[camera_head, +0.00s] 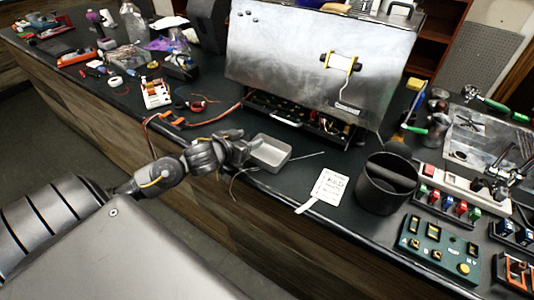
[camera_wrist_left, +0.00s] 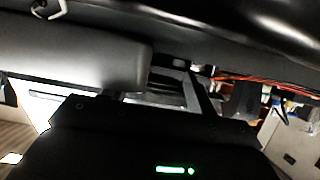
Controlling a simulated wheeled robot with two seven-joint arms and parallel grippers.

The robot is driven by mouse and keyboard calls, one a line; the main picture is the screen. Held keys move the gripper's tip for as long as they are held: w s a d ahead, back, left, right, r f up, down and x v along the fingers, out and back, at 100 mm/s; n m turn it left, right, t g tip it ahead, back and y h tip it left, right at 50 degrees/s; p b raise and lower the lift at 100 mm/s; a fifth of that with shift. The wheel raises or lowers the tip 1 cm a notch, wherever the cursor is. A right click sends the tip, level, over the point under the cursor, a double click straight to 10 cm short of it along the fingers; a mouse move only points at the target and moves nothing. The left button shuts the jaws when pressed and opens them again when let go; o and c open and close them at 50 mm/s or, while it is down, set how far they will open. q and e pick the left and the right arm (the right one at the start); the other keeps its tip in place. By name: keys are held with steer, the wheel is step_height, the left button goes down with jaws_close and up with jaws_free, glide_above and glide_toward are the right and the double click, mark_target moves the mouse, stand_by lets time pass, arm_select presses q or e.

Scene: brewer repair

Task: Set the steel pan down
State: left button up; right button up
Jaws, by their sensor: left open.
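The steel pan (camera_head: 270,154), a small shallow rectangular tray, rests or hovers at the front edge of the dark counter in the head view. I cannot tell whether its underside fully touches the counter. My left gripper (camera_head: 246,150) is open at the pan's left side, very close to it. Any contact between fingers and pan is too small to make out. The left wrist view is dark and does not show the pan clearly. My right gripper is in neither view.
The brewer (camera_head: 318,65) with its open lower tray of wiring stands behind the pan. A white card (camera_head: 329,188) and a black bin (camera_head: 386,184) lie to the right. A cable with orange clips (camera_head: 186,122) lies to the left. The counter's front edge (camera_head: 300,213) is close.

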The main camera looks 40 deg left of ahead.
arm_select(q)
steer(key=shift+w, duration=0.2)
steer(key=shift+s, duration=0.1)
jaws_close()
steer(key=shift+r, duration=0.65)
steer(key=s+d+r+p, duration=0.7)
steer(key=d+r+p, duration=0.4)
steer(key=d, duration=0.1)
steer(key=shift+r+p, duration=0.3)
steer(key=shift+p, duration=0.05)
